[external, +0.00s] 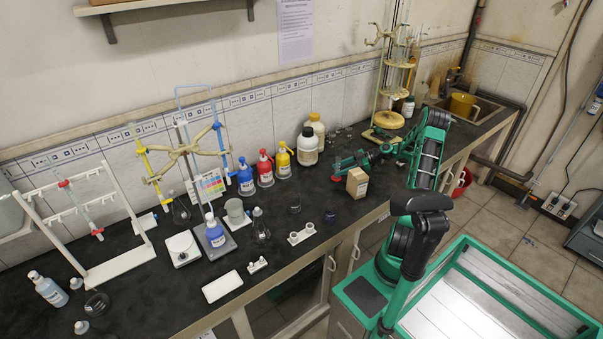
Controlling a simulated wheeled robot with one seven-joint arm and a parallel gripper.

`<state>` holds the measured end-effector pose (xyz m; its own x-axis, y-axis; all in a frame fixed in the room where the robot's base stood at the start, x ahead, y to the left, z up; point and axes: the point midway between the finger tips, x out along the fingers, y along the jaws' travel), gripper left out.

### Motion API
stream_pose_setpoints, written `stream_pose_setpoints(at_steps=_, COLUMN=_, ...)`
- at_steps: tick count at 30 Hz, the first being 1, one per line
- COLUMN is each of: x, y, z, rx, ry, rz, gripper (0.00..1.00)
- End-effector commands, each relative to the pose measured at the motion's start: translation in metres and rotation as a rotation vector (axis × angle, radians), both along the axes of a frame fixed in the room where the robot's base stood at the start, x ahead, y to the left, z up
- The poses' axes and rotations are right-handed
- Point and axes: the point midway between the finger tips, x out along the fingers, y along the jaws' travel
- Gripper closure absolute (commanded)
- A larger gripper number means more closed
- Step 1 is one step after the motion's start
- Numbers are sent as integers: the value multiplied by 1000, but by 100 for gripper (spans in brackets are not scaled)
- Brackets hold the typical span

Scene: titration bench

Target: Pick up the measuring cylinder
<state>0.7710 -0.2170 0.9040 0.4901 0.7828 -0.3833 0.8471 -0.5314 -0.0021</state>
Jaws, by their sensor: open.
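I cannot pick out a measuring cylinder for certain; the clear glassware on the bench is small in this view. Small clear glass vessels (341,132) stand near the wall, behind my gripper. My gripper (338,170) is low over the dark bench top, reaching left from my arm. It is open, and I see nothing between its fingers. Its fingers are small here and partly blend with the dark bench.
A cardboard box (357,183) stands just in front of my gripper. A burette stand (190,150) is further left.

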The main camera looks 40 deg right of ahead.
Motion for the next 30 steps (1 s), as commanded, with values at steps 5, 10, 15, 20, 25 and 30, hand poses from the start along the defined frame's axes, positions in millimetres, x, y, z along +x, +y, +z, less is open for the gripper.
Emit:
stream_pose_setpoints(at_steps=5, x=8, y=12, z=-6, rx=0, ry=-1, rz=0, gripper=56)
stream_pose_setpoints(at_steps=10, x=8, y=12, z=-6, rx=-1, ry=-1, rz=-1, gripper=56)
stream_pose_setpoints(at_steps=15, x=8, y=12, z=-5, rx=-1, ry=-1, rz=-1, gripper=94)
stream_pose_setpoints(at_steps=20, x=8, y=12, z=-5, rx=-1, ry=-1, rz=-1, gripper=100)
stream_pose_setpoints(at_steps=25, x=8, y=11, z=-3, rx=-1, ry=-2, rz=0, gripper=100)
stream_pose_setpoints(at_steps=30, x=8, y=11, z=15, rx=-4, ry=-6, rz=0, gripper=100)
